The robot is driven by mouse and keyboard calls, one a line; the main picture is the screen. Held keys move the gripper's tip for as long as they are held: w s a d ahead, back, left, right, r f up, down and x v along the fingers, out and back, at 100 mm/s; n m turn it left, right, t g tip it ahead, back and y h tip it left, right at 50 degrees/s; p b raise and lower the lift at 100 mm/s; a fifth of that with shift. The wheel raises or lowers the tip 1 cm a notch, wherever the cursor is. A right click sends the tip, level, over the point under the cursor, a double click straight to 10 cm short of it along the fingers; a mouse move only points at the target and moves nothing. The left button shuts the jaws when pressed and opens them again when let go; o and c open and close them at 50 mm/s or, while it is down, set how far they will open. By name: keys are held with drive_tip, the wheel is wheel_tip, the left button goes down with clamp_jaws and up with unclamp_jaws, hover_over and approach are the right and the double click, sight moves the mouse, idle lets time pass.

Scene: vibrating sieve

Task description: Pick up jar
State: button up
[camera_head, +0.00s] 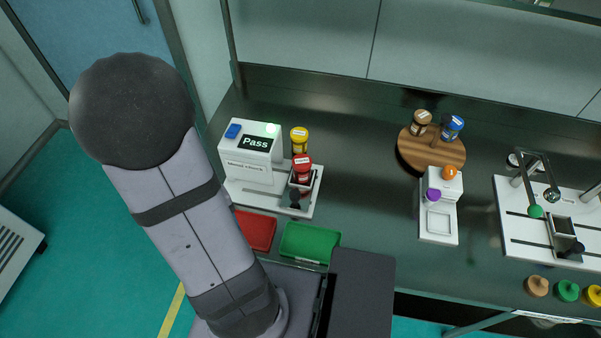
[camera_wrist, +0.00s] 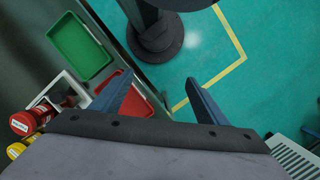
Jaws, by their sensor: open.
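Several lidded jars stand on the dark bench. A red-lidded jar (camera_head: 302,167) stands at the sieve machine on the left, and a yellow-lidded jar (camera_head: 299,140) is just behind it. A brown jar (camera_head: 421,122) and a blue-lidded jar (camera_head: 452,128) stand on a round wooden stand (camera_head: 432,158). In the wrist view the red-lidded jar (camera_wrist: 24,122) and yellow-lidded jar (camera_wrist: 16,149) show at the left edge. My gripper (camera_wrist: 160,95) is open and empty, its fingers apart from the jars. It cannot be made out in the head view.
The white machine (camera_head: 250,160) displays "Pass". A red tray (camera_head: 255,230) and a green tray (camera_head: 310,242) lie at the front edge. A white scale (camera_head: 438,225) and another white apparatus (camera_head: 515,225) stand to the right. Bench between the left machine and scale is clear.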

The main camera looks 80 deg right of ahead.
sight(302, 161)
drive_tip(key=s+d+f+m+b, duration=0.1)
drive_tip(key=s+d+f+m, duration=0.2)
drive_tip(key=d, duration=0.5)
drive_tip(key=s+d+f+m+b, duration=0.1)
drive_tip(key=s+d+f+m, duration=0.2)
drive_tip(key=s+d, duration=0.2)
drive_tip(key=s+d+f+m+t, duration=0.1)
drive_tip(key=s+d+f+m, duration=0.2)
drive_tip(key=d, duration=0.9)
drive_tip(key=shift+s+f+h+b, duration=0.3)
drive_tip(key=shift+s+f+b, duration=0.1)
drive_tip(key=shift+s+f, duration=0.1)
drive_tip(key=d+r+m, duration=0.1)
drive_tip(key=d, duration=0.2)
drive_tip(key=d+r+m+h, duration=0.1)
drive_tip(key=d, duration=0.2)
drive_tip(key=d+r+m+h, duration=0.1)
drive_tip(key=d+r, duration=0.1)
drive_tip(key=d, duration=0.1)
drive_tip(key=shift+w, duration=0.15)
drive_tip(key=shift+d+r+m, duration=0.2)
drive_tip(key=shift+d+m, duration=0.05)
drive_tip(key=shift+m, duration=0.35)
drive_tip(key=shift+a+m, duration=0.1)
drive_tip(key=shift+m, duration=1.1)
